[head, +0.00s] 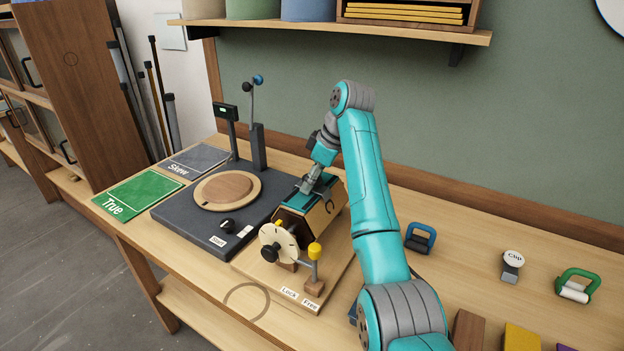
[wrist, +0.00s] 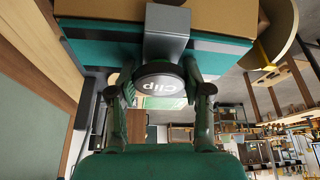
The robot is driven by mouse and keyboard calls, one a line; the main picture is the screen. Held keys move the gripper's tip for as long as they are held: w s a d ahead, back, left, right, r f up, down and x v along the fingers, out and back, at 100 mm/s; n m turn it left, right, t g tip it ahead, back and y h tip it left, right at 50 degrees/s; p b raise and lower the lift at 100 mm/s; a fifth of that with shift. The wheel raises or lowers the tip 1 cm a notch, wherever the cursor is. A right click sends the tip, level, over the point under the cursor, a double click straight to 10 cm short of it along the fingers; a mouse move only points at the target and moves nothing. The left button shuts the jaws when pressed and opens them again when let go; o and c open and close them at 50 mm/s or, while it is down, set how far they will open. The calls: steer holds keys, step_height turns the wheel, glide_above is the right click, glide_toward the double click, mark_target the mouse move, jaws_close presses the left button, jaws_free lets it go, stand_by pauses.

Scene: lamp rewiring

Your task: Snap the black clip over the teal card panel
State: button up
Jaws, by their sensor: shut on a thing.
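The clip's grey metal body (wrist: 167,40) lies across the edge of the teal card panel (wrist: 100,48) in the wrist view. I cannot tell whether it is fully pressed onto it. In the head view my gripper (head: 312,187) points down at the top of the wooden-sided shade (head: 330,210), which carries the panel. There the held clip is too small to make out clearly.
The shade sits on a fixture with a pale disc (head: 278,248) and a yellow-knobbed lever (head: 314,251). A dark base with a round turntable (head: 228,189) stands left. A white-topped clip (head: 512,264), a blue clamp (head: 420,238) and a green clamp (head: 577,285) lie right.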

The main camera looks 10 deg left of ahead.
steer(key=shift+f, duration=0.1)
steer(key=o, duration=1.5)
steer(key=shift+o, duration=0.2)
